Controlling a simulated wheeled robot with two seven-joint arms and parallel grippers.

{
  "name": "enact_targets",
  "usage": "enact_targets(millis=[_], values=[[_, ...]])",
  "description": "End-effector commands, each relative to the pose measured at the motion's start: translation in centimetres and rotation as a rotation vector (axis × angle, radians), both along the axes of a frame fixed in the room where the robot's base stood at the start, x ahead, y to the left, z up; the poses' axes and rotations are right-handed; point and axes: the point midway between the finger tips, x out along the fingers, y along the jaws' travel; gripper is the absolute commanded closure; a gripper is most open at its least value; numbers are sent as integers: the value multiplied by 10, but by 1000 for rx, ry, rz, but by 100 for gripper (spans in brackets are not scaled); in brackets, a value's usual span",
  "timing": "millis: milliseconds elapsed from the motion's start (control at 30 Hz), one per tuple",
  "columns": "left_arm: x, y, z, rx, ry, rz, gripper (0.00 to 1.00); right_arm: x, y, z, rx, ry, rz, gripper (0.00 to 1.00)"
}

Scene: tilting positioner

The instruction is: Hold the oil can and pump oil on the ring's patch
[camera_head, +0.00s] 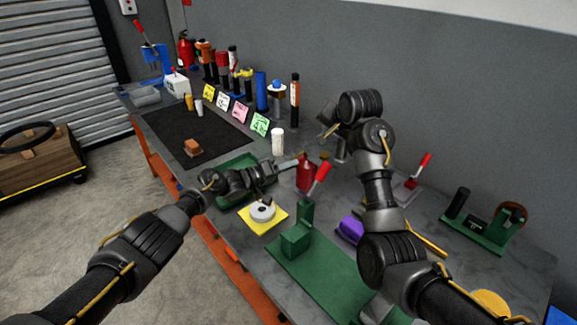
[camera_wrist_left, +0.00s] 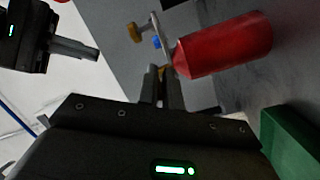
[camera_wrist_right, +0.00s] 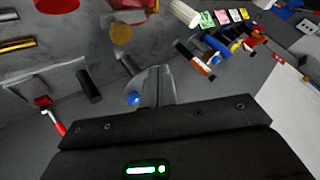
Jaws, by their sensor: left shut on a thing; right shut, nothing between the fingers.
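The red oil can (camera_head: 307,178) is at the middle of the bench in the head view. My left gripper (camera_head: 297,160) is shut on its narrow top part; the left wrist view shows the can (camera_wrist_left: 228,45) beside the fingers (camera_wrist_left: 165,78). A brass knob (camera_wrist_left: 135,32) sticks out from the can's top and also shows in the right wrist view (camera_wrist_right: 120,33). My right gripper (camera_head: 341,155) is shut and empty, close to the knob and apart from it. The pale ring (camera_head: 262,212) lies on a yellow square; its patch is too small to make out.
A white cylinder (camera_head: 278,140) and coloured cards (camera_head: 240,112) stand behind. The black mat (camera_head: 215,130) is mostly clear.

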Motion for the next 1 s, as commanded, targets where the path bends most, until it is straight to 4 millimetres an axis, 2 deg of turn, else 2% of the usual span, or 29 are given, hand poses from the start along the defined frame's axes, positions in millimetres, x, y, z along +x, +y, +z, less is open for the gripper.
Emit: enact_targets(millis=[233, 400, 500, 767, 1000], values=[[0, 0, 0, 0, 0, 0, 100, 0, 0, 2, 0, 0, 0, 100], [0, 0, 0, 0, 0, 0, 100, 0, 0, 24, 0, -4, 0, 100], [0, 0, 0, 0, 0, 0, 100, 0, 0, 29, -1, 1, -1, 100], [0, 0, 0, 0, 0, 0, 100, 0, 0, 15, 0, 1, 0, 100], [0, 0, 0, 0, 0, 0, 100, -1, -1, -19, -2, 3, -1, 100]])
